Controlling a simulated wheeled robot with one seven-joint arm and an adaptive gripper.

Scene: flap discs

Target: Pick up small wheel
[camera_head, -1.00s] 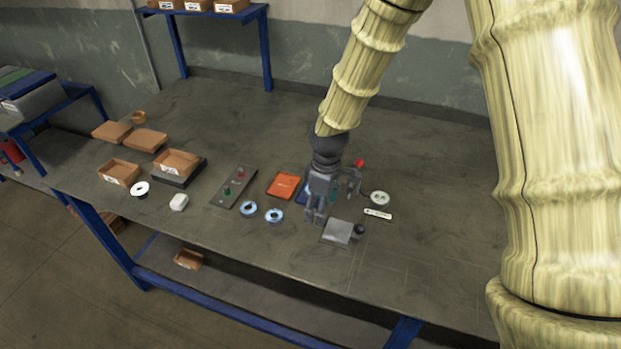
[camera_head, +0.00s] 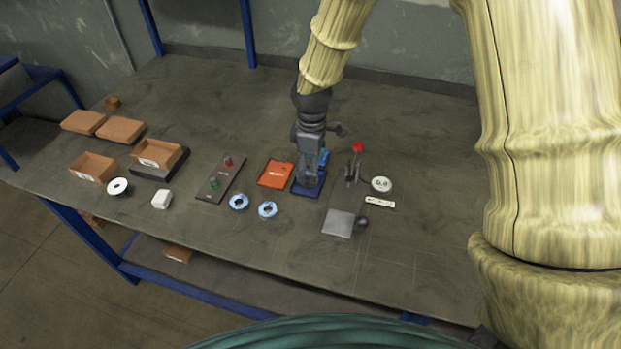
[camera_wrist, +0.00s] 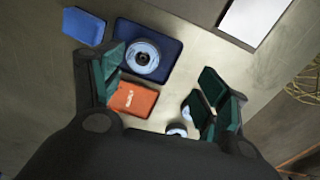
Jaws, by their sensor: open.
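Several small wheels or discs lie on the workbench; I cannot tell for certain which is the small wheel. Two blue-and-white ring discs, the left one (camera_head: 239,202) and the right one (camera_head: 268,209), lie flat near the front edge. Another pale disc with a dark hub (camera_wrist: 144,58) lies on a dark blue mat (camera_wrist: 172,48) in the wrist view. My gripper (camera_head: 309,180) is above that blue mat in the head view and hides the disc there. In the wrist view my gripper (camera_wrist: 162,85) has its green-padded fingers wide apart, with nothing between them held.
An orange packet (camera_head: 276,173) lies left of the mat. A grey plate (camera_head: 338,223), a dark ball (camera_head: 362,222) and a round white tin (camera_head: 381,184) are at right. Brown boxes (camera_head: 158,153) and a white spool (camera_head: 118,187) are at left.

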